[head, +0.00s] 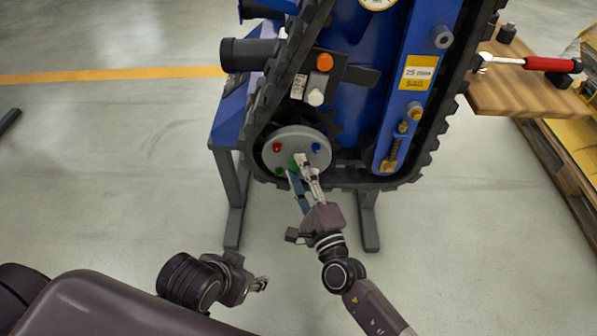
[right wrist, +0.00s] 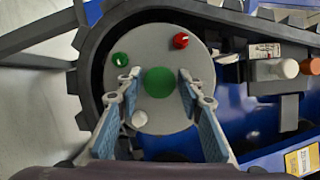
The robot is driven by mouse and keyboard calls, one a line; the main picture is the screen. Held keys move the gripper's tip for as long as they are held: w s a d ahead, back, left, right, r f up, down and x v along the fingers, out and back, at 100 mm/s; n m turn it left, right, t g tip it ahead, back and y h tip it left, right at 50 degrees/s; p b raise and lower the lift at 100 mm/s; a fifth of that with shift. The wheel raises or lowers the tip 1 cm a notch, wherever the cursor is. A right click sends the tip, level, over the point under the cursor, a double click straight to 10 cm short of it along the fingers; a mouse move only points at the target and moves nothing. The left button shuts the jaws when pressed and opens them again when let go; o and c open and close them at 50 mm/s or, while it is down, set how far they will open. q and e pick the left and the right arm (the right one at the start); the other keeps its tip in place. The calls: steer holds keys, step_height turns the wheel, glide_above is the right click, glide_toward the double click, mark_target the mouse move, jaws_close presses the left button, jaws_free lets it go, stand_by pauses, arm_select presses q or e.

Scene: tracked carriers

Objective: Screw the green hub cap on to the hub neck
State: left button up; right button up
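The green hub cap (right wrist: 160,82) is round and sits between the fingertips of my right gripper (right wrist: 159,84), in front of the middle of the grey hub disc (right wrist: 200,65). My right gripper (head: 298,164) seems closed on the cap, with the fingers on its two sides. The hub neck is hidden behind the cap, so I cannot tell how far the cap sits on it. In the head view the grey hub disc (head: 297,138) is at the carrier's lower left. My left gripper (head: 260,285) is low, away from the hub; its fingers are too small to read.
On the disc are a red knob (right wrist: 181,40), a smaller green knob (right wrist: 119,59), a white knob (right wrist: 139,118) and a blue one (head: 316,147). The black track (head: 262,110) curves around the disc. A wooden table (head: 520,90) with a red-handled tool (head: 548,64) stands right.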

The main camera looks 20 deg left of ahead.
steer(key=o, duration=0.3)
steer(key=shift+s, duration=0.1)
steer(key=shift+s+d+f, duration=0.2)
steer(key=shift+s+d, duration=0.1)
steer(key=v, duration=1.1)
steer(key=shift+r, duration=0.15)
